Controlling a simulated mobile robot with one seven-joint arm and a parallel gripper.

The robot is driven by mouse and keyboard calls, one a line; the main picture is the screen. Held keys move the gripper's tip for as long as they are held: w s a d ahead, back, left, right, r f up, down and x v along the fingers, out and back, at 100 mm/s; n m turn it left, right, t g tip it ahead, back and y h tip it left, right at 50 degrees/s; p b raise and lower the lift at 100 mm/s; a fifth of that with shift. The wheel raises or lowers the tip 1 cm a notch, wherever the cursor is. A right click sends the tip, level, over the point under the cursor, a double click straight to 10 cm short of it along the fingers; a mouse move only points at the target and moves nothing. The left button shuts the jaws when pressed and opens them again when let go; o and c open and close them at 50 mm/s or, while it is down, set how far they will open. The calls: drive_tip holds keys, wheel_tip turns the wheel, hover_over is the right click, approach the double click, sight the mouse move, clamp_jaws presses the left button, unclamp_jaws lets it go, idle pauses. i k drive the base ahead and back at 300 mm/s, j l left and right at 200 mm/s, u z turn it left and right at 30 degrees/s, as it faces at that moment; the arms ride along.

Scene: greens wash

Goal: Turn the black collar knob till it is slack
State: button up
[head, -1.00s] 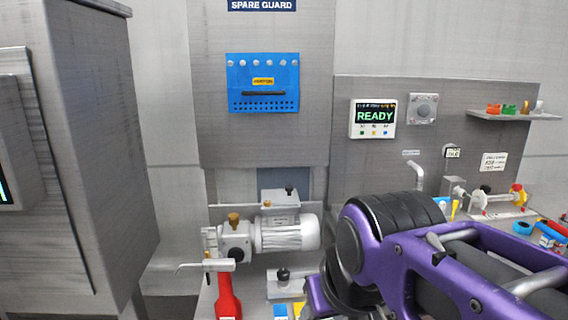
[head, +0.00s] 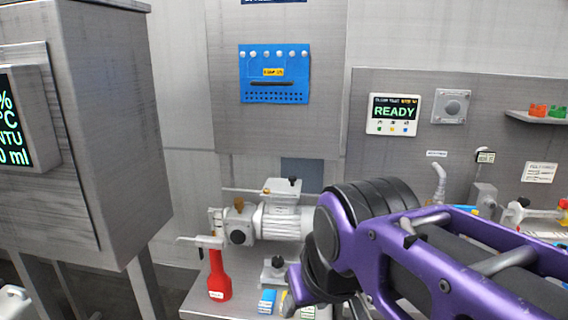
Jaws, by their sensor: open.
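Several black knobs show, and I cannot tell for sure which is the collar knob. One black knob (head: 278,262) stands on a grey block low in front of the white motor (head: 280,222). A small black knob (head: 293,180) sits on the grey box above the motor. A round black part (head: 238,237) is on the face of the pump head at the motor's left end. My purple arm crosses the lower right and hides the motor's right end and part of the bench. My gripper's fingers are not visible.
A red bottle (head: 219,276) stands left of the grey block, with a blue item (head: 267,301) nearby. A large grey cabinet (head: 105,140) fills the left. A screen (head: 393,113) on the back panel reads READY. A blue panel (head: 275,73) hangs above the motor.

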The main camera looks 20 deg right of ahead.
sight(524, 201)
drive_tip(key=k+l+u, duration=0.15)
drive_tip(key=l, duration=0.25)
drive_tip(key=k+l+u, duration=0.2)
drive_tip(key=l, duration=0.2)
drive_tip(key=k+l, duration=0.1)
drive_tip(key=l, duration=0.3)
drive_tip(key=k+l, duration=0.1)
drive_tip(key=l, duration=0.25)
drive_tip(key=k+l+u, duration=0.1)
drive_tip(key=l, duration=0.3)
drive_tip(key=k+l, duration=0.15)
drive_tip(key=l, duration=0.25)
